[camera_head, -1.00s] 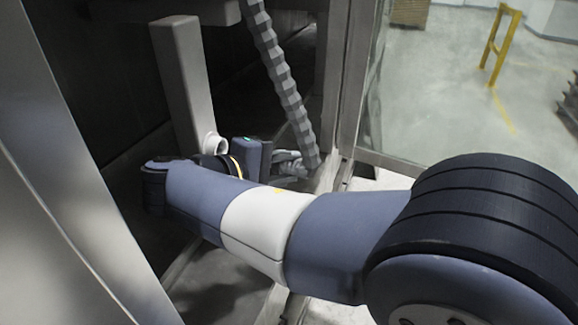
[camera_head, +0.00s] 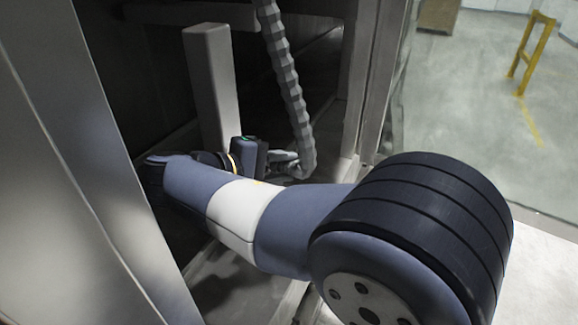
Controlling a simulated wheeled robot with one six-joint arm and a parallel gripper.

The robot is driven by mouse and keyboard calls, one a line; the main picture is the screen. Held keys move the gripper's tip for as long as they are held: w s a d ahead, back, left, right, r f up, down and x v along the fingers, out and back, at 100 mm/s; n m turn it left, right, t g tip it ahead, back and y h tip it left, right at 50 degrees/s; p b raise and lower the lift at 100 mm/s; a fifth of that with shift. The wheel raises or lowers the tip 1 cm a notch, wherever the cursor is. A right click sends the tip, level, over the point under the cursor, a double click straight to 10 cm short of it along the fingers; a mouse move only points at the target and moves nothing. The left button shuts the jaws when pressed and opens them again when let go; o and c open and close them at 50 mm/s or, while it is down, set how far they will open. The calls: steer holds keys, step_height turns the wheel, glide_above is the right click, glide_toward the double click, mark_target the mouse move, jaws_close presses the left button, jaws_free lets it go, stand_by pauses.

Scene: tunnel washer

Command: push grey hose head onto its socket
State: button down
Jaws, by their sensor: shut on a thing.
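The grey ribbed hose (camera_head: 285,75) hangs from the top of the dark bay and bends at its lower end towards my gripper (camera_head: 287,163). My gripper is shut on the grey hose head at that bend; fingers and head are small and hard to tell apart. The gripper body and wrist lie just left of it, in front of the upright grey post (camera_head: 210,80). The white socket on the post is hidden behind my wrist and gripper, so I cannot tell whether head and socket touch or line up.
A large grey panel (camera_head: 75,170) fills the left side. A metal frame upright (camera_head: 377,80) bounds the bay on the right. Beyond it are open floor, a yellow stand (camera_head: 532,55) and a brown box (camera_head: 438,15).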

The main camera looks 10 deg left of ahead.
steer(key=shift+w+a+p, duration=0.25)
steer(key=shift+a+p, duration=0.05)
steer(key=shift+a, duration=0.3)
steer(key=shift+w+a+p, duration=0.2)
steer(key=shift+a+p, duration=0.05)
steer(key=shift+a, duration=0.35)
steer(key=shift+w+a+p, duration=0.2)
steer(key=shift+a+p, duration=0.35)
steer(key=shift+a, duration=0.2)
steer(key=shift+w+a+p, duration=0.15)
steer(key=shift+a+p, duration=0.35)
steer(key=shift+a, duration=0.25)
stand_by(1.8)
steer(key=c, duration=1)
jaws_free()
steer(key=shift+s+d+b, duration=0.6)
steer(key=shift+d+b, duration=0.05)
steer(key=shift+d, duration=1.1)
steer(key=shift+s+d+b, duration=0.6)
steer(key=shift+d+b, duration=0.05)
steer(key=shift+d, duration=1.05)
steer(key=shift+s+d+b, duration=0.6)
steer(key=shift+d+b, duration=0.05)
steer(key=shift+d, duration=1.1)
